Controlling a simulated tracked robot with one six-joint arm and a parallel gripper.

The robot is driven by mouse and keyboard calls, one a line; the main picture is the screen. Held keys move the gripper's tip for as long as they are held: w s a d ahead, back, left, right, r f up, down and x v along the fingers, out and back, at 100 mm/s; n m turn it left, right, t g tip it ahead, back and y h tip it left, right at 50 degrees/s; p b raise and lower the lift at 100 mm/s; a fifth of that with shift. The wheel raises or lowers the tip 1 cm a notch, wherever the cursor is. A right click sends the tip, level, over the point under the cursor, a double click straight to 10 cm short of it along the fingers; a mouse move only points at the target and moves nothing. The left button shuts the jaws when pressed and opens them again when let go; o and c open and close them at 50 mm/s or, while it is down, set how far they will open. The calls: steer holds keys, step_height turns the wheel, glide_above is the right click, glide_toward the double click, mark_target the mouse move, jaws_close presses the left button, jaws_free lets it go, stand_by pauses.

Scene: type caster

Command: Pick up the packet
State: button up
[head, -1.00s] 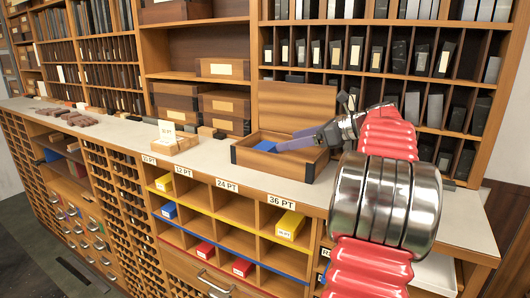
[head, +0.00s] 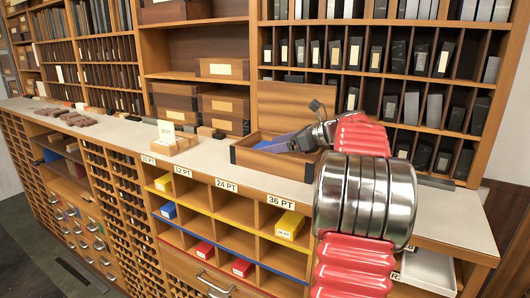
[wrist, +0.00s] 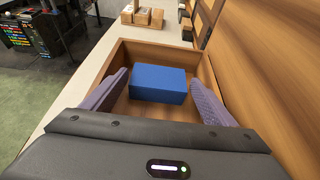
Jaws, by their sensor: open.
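The packet is a blue block (wrist: 158,84) lying on the floor of an open wooden box (wrist: 193,55). In the head view, a small part of the blue packet (head: 263,144) shows inside the box (head: 270,163), mostly hidden by the box front and my gripper. My gripper (head: 278,147) reaches into the box from the right. In the wrist view, the purple-grey fingers of my gripper (wrist: 158,92) are spread wide, one on each side of the packet, with gaps between. Nothing is held.
The box's raised lid (head: 297,105) stands behind it. Stacked wooden boxes (head: 226,111) and a labelled block stand (head: 173,143) are to the left. Cubbies below the counter hold a yellow packet (head: 289,225) and red packets (head: 243,267). The counter right of the box is mostly clear.

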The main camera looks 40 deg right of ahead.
steer(key=shift+x, duration=1.8)
steer(key=shift+c, duration=0.6)
steer(key=c, duration=1.2)
steer(key=shift+c, duration=0.3)
steer(key=shift+a+r, duration=0.1)
steer(key=shift+r, duration=0.05)
